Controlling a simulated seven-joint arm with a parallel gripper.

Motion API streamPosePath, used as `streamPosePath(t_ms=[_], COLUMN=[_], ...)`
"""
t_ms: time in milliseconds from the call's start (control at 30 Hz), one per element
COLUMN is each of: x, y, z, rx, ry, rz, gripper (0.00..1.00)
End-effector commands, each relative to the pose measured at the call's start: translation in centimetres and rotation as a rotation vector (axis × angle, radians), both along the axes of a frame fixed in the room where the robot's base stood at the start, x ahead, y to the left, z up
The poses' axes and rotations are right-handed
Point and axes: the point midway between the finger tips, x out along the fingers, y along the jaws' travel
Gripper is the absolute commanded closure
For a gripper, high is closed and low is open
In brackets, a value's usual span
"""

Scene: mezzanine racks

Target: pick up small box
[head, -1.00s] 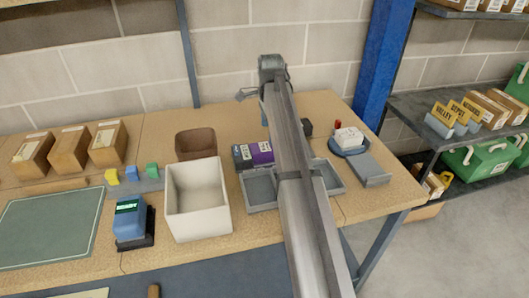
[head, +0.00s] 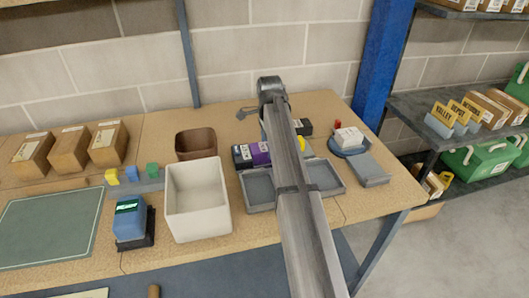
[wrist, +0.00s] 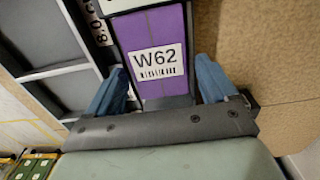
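A small purple box (wrist: 157,35) with a white "W62" label fills the upper middle of the wrist view. In the head view the purple box (head: 260,153) stands on the bench at the back of the grey divided tray, partly covered by my arm. My gripper (wrist: 160,85) has its two blue fingers apart, one on each side of the box's near end. A slim gap seems to show at the right finger; contact is not clear. In the head view my arm hides the fingers.
A dark labelled box (head: 241,156) stands close against the purple one's left. The grey tray (head: 259,190) lies in front. A white bin (head: 197,200) and a brown bin (head: 196,143) are left; a blue scale-like stand (head: 347,148) is right.

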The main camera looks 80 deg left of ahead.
Motion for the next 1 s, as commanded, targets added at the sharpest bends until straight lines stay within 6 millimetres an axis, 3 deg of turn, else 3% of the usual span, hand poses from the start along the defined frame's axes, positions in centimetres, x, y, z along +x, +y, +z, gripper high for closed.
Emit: streamPosePath(t_ms=[67,600,833,1000], x=[0.0,0.0,0.0,0.0], y=[0.0,0.0,0.0,0.1], z=[0.0,0.0,0.3,2.1], rx=[0.000,0.000,0.000,0.002], ry=[0.000,0.000,0.000,0.000], rz=[0.000,0.000,0.000,0.000], gripper=[0.23,0.74,0.75,0.75])
